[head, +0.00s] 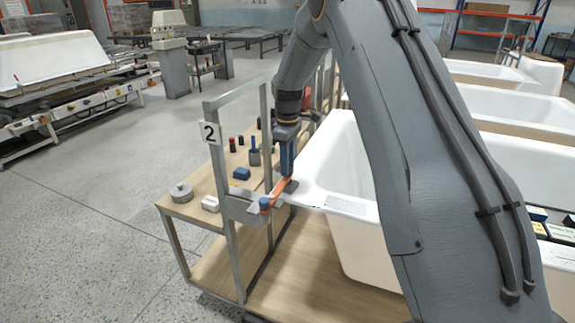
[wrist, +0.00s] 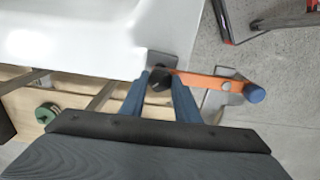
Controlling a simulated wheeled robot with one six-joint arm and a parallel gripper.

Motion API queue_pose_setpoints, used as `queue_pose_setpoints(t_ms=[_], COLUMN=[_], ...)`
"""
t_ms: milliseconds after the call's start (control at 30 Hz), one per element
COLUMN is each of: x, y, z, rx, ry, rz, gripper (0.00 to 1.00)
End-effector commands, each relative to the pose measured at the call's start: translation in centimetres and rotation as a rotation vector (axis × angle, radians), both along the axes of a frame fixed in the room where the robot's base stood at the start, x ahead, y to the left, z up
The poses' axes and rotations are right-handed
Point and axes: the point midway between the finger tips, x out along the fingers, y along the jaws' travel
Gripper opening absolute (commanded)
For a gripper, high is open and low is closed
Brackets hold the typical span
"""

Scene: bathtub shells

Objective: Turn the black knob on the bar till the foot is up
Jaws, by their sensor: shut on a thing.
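My gripper (head: 287,176) points down at the tub's near corner. In the wrist view its blue fingers (wrist: 160,84) are closed around the black knob (wrist: 160,77), which is partly hidden between them. The orange bar (wrist: 205,82) runs right from the knob to a blue end knob (wrist: 254,93). The bar also shows in the head view (head: 279,187), beside the blue end knob (head: 264,203). A dark grey plate, seemingly the foot (wrist: 163,58), lies over the white tub's rim (wrist: 90,40). I cannot tell whether it touches the rim.
A grey metal frame (head: 229,220) with a number 2 sign (head: 209,133) stands left of my gripper. The wooden bench holds a grey round piece (head: 181,192), a white block (head: 210,203), a blue block (head: 241,173) and several small bottles.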

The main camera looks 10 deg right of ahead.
Motion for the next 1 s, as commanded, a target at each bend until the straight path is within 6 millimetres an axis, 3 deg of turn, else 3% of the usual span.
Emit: queue_pose_setpoints(t_ms=[600, 1000], x=[0.17, 0.16], y=[0.14, 0.16], z=[0.18, 0.19], rx=[0.001, 0.001], ry=[-0.005, -0.005], rz=[0.554, 0.751], gripper=[0.06, 0.06])
